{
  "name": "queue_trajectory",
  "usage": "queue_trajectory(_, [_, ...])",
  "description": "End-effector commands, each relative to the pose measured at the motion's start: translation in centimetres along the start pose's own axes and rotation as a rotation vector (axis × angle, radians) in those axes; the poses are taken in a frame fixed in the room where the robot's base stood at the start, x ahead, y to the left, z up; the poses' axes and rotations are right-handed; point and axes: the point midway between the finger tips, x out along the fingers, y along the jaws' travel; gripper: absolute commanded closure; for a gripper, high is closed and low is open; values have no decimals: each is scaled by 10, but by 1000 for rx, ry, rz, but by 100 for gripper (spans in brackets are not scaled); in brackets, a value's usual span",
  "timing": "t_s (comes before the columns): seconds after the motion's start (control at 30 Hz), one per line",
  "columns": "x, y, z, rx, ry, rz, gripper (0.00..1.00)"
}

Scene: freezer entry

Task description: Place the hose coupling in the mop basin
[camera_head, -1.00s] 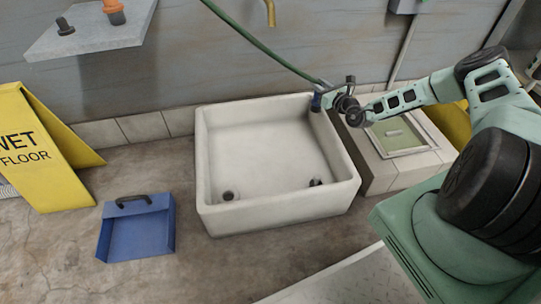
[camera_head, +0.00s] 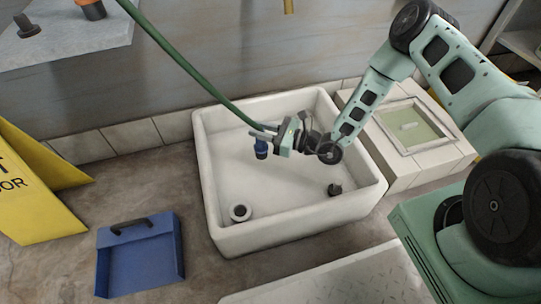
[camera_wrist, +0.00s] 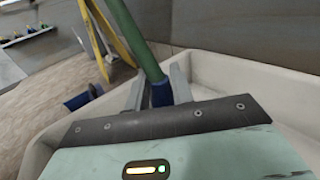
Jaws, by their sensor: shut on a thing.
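The hose coupling (camera_head: 261,149) is a blue piece at the end of a green hose (camera_head: 190,68). My gripper (camera_head: 268,131) is shut on it and holds it over the white mop basin (camera_head: 378,188), with the coupling hanging below the fingers. In the wrist view the blue coupling (camera_wrist: 161,93) sits between the two grey fingers (camera_wrist: 155,90), with the hose rising from it. The coupling appears above the basin floor, but its exact height is hard to tell.
A round drain fitting (camera_head: 240,212) and a dark fitting (camera_head: 334,189) are in the basin. A blue dustpan (camera_head: 140,258) and a yellow wet-floor sign (camera_head: 40,190) stand left. A tiled block (camera_head: 410,170) adjoins the right. A shelf (camera_head: 65,35) is upper left.

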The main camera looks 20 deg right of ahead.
Motion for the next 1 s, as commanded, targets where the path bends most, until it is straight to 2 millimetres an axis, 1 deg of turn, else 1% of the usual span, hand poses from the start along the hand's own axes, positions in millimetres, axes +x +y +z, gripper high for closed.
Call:
queue_trajectory(0.03, [0, 0, -16, 1, 1, 1, 100])
queue_trajectory(0.13, [0, 1, -36, 1, 1, 1, 100])
queue_trajectory(0.2, [0, 0, -46, 1, -1, 0, 100])
queue_trajectory(0.37, [0, 0, -57, 0, 0, -1, 100])
queue_trajectory(0.5, [0, 0, -77, 0, 0, -1, 100])
queue_trajectory(0.57, [0, -1, -84, 0, 0, -1, 100])
queue_trajectory(0.63, [0, -1, -87, 1, -1, -2, 100])
queue_trajectory(0.83, [0, -1, -84, 1, -1, -2, 100])
queue_trajectory(0.97, [0, -1, -87, 1, -1, -2, 100])
queue_trajectory(1.0, [0, -1, -87, 1, 1, -2, 69])
